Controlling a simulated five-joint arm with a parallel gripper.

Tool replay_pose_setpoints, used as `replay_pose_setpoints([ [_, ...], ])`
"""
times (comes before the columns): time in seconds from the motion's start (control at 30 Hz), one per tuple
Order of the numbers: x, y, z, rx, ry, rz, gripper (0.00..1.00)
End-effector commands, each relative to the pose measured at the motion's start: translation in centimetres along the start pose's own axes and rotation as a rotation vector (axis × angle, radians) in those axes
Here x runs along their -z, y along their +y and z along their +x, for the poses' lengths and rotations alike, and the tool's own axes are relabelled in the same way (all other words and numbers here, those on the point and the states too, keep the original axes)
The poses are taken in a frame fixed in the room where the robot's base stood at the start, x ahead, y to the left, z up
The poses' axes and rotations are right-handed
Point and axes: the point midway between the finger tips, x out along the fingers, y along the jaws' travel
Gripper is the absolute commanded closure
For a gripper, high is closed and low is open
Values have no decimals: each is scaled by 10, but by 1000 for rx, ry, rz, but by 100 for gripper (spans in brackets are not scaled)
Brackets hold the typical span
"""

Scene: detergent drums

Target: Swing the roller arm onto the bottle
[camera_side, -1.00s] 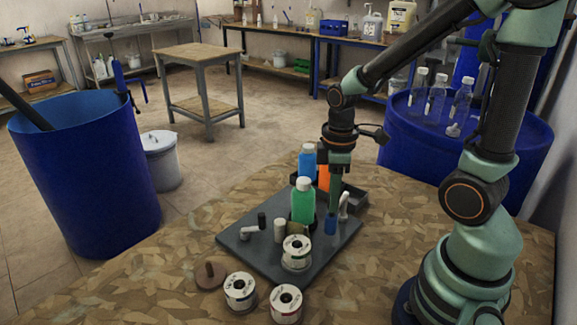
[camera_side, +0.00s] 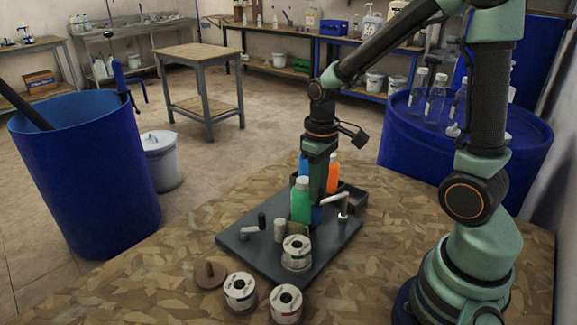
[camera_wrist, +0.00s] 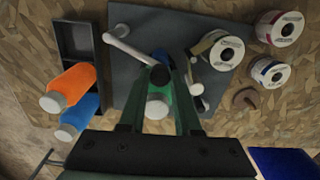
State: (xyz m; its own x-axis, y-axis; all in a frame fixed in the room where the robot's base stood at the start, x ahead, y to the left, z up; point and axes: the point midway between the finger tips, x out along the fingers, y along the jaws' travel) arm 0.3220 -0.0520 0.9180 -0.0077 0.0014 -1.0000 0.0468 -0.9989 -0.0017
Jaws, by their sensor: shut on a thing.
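The green bottle (camera_side: 301,205) with a white cap stands upright on the dark plate (camera_side: 268,262). In the wrist view its cap (camera_wrist: 157,109) shows between my gripper's fingers. The pale roller arm (camera_side: 336,196) reaches from its post, right of the bottle, toward the bottle; in the wrist view it slants in from the upper left (camera_wrist: 130,51). My gripper (camera_wrist: 161,76) is shut on the roller arm at its dark round end. In the side view my gripper (camera_side: 317,199) is just right of the bottle, above a blue roller (camera_side: 316,215). I cannot tell whether that roller touches the bottle.
A label roll (camera_side: 296,253) sits on the plate; two more rolls (camera_side: 240,291) (camera_side: 286,303) and a brown knobbed disc (camera_side: 210,273) lie in front. An orange bottle (camera_side: 333,173) and a blue bottle (camera_side: 304,165) stand behind, at a dark tray (camera_side: 357,201).

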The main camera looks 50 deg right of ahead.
Motion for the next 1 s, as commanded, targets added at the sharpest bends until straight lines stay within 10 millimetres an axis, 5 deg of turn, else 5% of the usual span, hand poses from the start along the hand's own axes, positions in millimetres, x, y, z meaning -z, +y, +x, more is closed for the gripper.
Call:
replay_pose_setpoints([
  [0.4,6,3,-2,-4,20,14,100],
  [0.43,6,3,-2,-4,20,14,61],
  [0.5,6,3,-2,-4,18,14,39],
  [0.83,3,2,-2,-2,11,11,39],
  [1.0,4,2,-18,-3,15,10,39],
])
